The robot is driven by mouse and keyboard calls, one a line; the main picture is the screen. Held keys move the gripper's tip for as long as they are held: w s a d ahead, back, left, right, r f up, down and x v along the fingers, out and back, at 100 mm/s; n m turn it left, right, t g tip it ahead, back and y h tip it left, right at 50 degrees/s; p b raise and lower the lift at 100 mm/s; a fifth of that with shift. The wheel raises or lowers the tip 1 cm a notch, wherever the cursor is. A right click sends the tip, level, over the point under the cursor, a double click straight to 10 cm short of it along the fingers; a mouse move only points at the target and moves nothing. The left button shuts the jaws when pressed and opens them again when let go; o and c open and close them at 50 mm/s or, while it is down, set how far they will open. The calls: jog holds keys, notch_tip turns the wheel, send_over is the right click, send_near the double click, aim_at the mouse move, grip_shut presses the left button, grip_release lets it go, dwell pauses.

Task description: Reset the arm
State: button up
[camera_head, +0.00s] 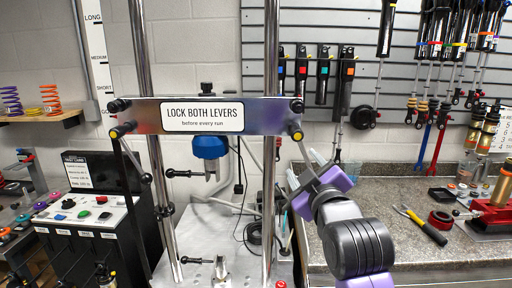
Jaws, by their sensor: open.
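My gripper (310,182), grey between purple parts, is at the right side of the test stand, just below the right end of its silver crossbar (150,116). Its jaws are open; the fingertips are hard to make out. A thin grey piece runs from there up to the right yellow-tipped pivot (297,134); I cannot tell whether they touch. At the crossbar's left end a dark lever (131,157) hangs down and rightward from its yellow-tipped pivot (123,130). The crossbar carries a "LOCK BOTH LEVERS before every run" sign (202,116).
Two chrome columns (145,60) pass the crossbar, with a blue part (210,147) hanging between them. A black control box (100,225) stands at left. The grey countertop (390,185) at right holds pliers (420,225) and a red vise (492,215). Tools hang on the wall behind.

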jog(key=s+d+f+m+t+b, duration=0.1)
jog(key=s+d+f+m, duration=0.2)
jog(key=s+f, duration=0.7)
jog(key=s+d+f+m+t, duration=0.15)
jog(key=s+f+m, duration=0.25)
jog(key=s+f, duration=0.65)
jog(key=s+d+f+m+g, duration=0.1)
jog(key=s+f+g, duration=0.1)
jog(key=s, duration=0.9)
jog(key=s+d+f+m+g+h+b, duration=0.1)
jog(key=s+f, duration=0.3)
jog(key=s, duration=0.6)
jog(key=s+d+f+g+h, duration=0.1)
jog(key=s+d+f+g, duration=0.1)
jog(key=s, duration=0.9)
jog(key=shift+s+d+f+m+g+b, duration=0.3)
jog(key=shift+f+m+g, duration=0.15)
jog(key=shift+f, duration=0.15)
